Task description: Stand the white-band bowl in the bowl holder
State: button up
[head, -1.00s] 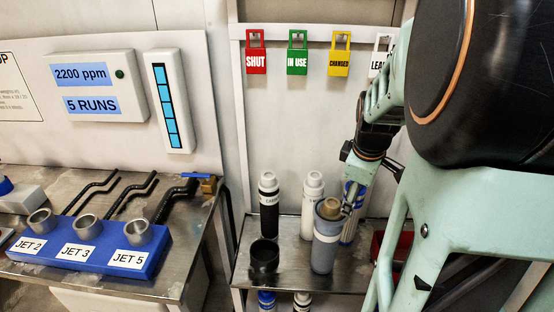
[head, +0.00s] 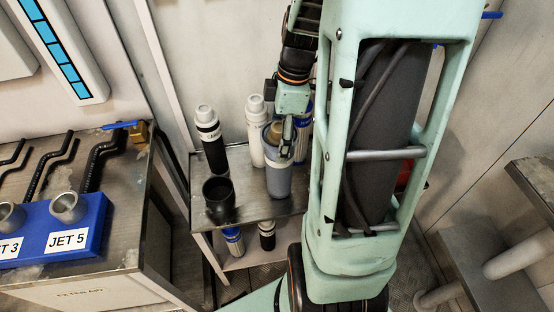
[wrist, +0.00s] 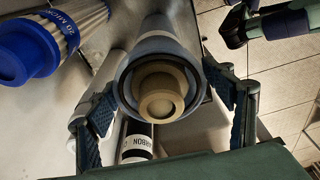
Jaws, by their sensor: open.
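A grey-blue cylindrical bowl (head: 279,180) stands upright on the metal shelf, with a tan round core showing in its open top. My gripper (head: 288,138) is at the bowl's upper right side in the head view. In the wrist view my open gripper (wrist: 165,92) has one finger on each side of the bowl (wrist: 160,40), with gaps showing. A black open cup (head: 218,203), perhaps the bowl holder, stands to the bowl's left at the shelf's front. It looks empty.
Behind the bowl stand a black bottle (head: 209,140), a white bottle (head: 257,130) and a blue-and-white filter (wrist: 55,45), partly hidden by my arm. The shelf (head: 245,208) is narrow. A blue jet block (head: 65,225) is on the left bench.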

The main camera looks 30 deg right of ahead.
jog(key=f, duration=0.3)
jog(key=f+b, duration=0.1)
jog(key=f, duration=0.1)
jog(key=shift+w+a, duration=0.15)
jog(key=shift+a, duration=0.15)
jog(key=shift+r, duration=0.1)
jog(key=c, duration=1.9)
jog(key=shift+r, duration=0.2)
